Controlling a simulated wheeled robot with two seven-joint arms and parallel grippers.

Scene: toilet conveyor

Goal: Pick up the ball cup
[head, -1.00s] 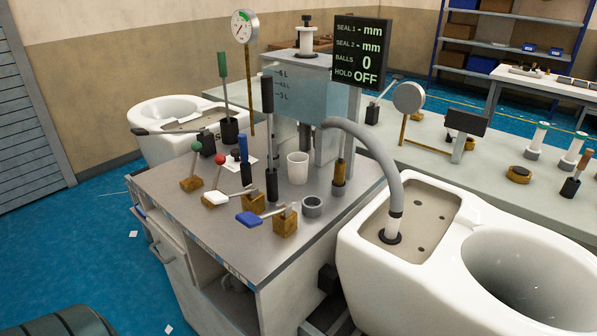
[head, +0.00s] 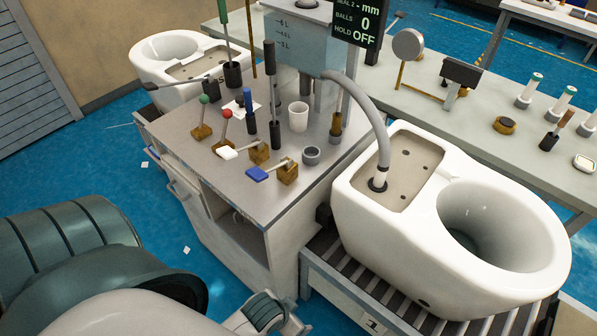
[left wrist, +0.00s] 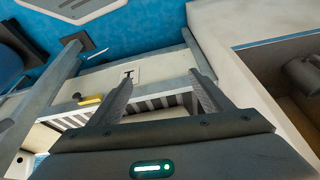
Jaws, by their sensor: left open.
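A plain white cup (head: 298,116), which looks like the ball cup, stands upright on the grey bench top (head: 205,168) beneath the clear tank. I cannot see inside it well enough to tell what it holds. A short grey ring-shaped holder (head: 311,155) sits just in front of it. My left gripper (head: 265,312) is low at the bottom of the head view, below and in front of the bench, well apart from the cup. In the left wrist view its two fingers (left wrist: 159,78) are spread and empty. The cup is not in that view. My right gripper is not in view.
Levers with green, red, white and blue handles crowd the bench left and front of the cup. A grey hose (head: 362,105) arches at its right into a white toilet (head: 420,240) on a roller conveyor (head: 350,290). A tank (head: 300,40) hangs behind.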

